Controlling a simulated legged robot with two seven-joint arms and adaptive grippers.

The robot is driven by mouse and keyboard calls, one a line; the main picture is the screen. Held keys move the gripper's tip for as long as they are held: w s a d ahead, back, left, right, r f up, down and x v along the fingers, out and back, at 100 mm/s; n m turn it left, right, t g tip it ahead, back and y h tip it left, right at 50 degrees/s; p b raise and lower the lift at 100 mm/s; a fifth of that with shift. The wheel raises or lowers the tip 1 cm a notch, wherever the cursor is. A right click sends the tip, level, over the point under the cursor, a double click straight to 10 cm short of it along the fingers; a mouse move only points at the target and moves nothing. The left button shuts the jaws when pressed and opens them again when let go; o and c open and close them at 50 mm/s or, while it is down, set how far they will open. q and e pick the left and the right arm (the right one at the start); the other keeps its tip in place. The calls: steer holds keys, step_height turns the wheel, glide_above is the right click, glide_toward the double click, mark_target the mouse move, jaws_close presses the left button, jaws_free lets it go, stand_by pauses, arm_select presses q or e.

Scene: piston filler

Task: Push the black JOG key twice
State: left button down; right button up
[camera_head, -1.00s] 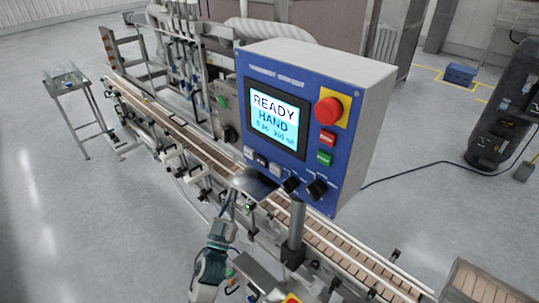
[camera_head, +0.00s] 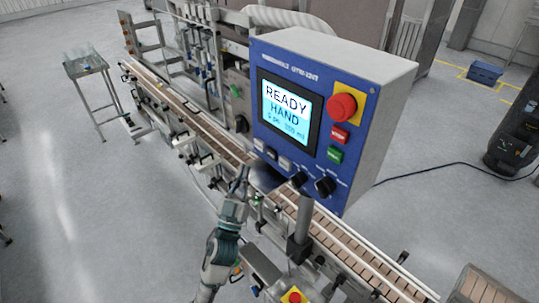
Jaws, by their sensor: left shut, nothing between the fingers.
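The blue control panel (camera_head: 258,100) has a screen (camera_head: 287,110) reading READY and HAND. Under the screen is a short row of small keys. The black JOG key (camera_head: 271,153) appears to be the dark middle one, between two pale keys. My left gripper (camera_head: 244,170) is shut and empty, pointing up at the panel's lower left edge. Its tips are just left of and below the key row. I cannot tell how far in front of the panel they are. My right gripper is not in view.
Beside the keys are two black knobs (camera_head: 326,187). Above them are a green button (camera_head: 335,155), a red button (camera_head: 340,134) and a red emergency stop (camera_head: 342,106) on yellow.

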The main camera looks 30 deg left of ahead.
mark_target(271, 154)
arm_select(q)
steer(key=w, duration=0.1)
steer(key=w+d, duration=0.1)
steer(key=w, duration=0.1)
steer(key=w+d, duration=0.1)
steer(key=shift+w+d+b, duration=0.15)
steer(key=shift+w+b, duration=0.1)
steer(key=shift+b, duration=0.05)
steer(key=shift+w, duration=0.65)
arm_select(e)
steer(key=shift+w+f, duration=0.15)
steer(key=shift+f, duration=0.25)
arm_select(q)
steer(key=shift+d, duration=0.1)
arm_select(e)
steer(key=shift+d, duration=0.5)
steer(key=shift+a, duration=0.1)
arm_select(q)
steer(key=shift+w, duration=0.1)
